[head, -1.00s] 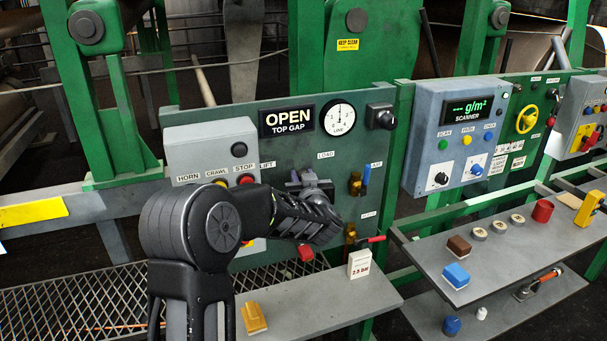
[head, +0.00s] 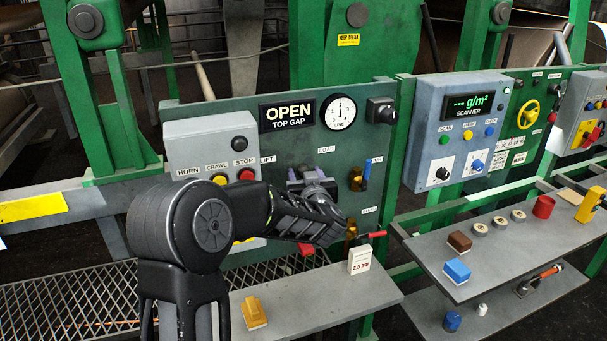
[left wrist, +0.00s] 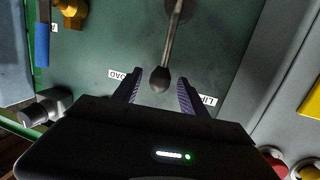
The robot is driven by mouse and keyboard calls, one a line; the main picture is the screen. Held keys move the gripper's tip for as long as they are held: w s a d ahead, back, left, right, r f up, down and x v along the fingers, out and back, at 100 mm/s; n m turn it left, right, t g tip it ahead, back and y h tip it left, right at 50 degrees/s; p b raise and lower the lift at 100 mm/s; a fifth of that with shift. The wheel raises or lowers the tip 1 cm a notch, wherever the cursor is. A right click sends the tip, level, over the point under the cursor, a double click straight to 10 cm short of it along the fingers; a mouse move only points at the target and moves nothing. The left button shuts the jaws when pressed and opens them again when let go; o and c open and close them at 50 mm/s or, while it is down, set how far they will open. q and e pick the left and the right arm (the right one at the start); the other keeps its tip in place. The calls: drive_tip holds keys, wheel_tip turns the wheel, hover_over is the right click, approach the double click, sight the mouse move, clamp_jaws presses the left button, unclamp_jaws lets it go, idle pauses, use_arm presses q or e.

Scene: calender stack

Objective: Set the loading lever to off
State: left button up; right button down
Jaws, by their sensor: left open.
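My left gripper (head: 310,182) is open in front of the green panel, just below the LOAD label (head: 326,150). In the left wrist view, its two purple-grey fingertips (left wrist: 160,84) stand apart on either side of a lever's dark rounded knob (left wrist: 160,78). The lever's thin metal shaft (left wrist: 171,35) runs to the top of that view, where its pivot is only partly visible. The LOAD label (left wrist: 125,76) and LIFT label (left wrist: 206,100) show upside down beside it. I cannot tell whether the fingers touch the knob. In the head view my gripper hides the lever.
A blue-handled brass valve (head: 362,176) and a red-handled one (head: 368,236) are right of my gripper. A grey button box (head: 200,150) is left. A white 2.5 bar block (head: 360,260) and a yellow block (head: 254,312) stand on the shelf below.

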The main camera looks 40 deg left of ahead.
use_arm(q)
drive_tip(key=b+v, duration=0.1)
drive_tip(key=v, duration=0.4)
drive_tip(key=shift+s+d, duration=0.2)
idle(0.3)
drive_tip(key=s+d+f+m+g+h, duration=0.15)
drive_tip(key=d+f+h, duration=0.35)
drive_tip(key=d+f, duration=0.6)
drive_tip(key=s+d+f+m+h, duration=0.15)
drive_tip(key=d+f+h, duration=0.35)
drive_tip(key=d+f, duration=0.6)
drive_tip(key=s+d+f+m+g+h, duration=0.1)
drive_tip(key=s+d+f+g, duration=0.2)
drive_tip(key=s+f, duration=0.5)
drive_tip(key=s+d+f+m+g+h, duration=0.1)
drive_tip(key=s+d+f, duration=0.5)
drive_tip(key=s, duration=0.6)
drive_tip(key=s+d+f+m+g+h, duration=0.2)
drive_tip(key=s+f+g, duration=0.4)
drive_tip(key=s+f, duration=0.4)
drive_tip(key=shift+s+d+f+h, duration=0.3)
drive_tip(key=shift+d+h, duration=0.4)
drive_tip(key=shift+d, duration=0.5)
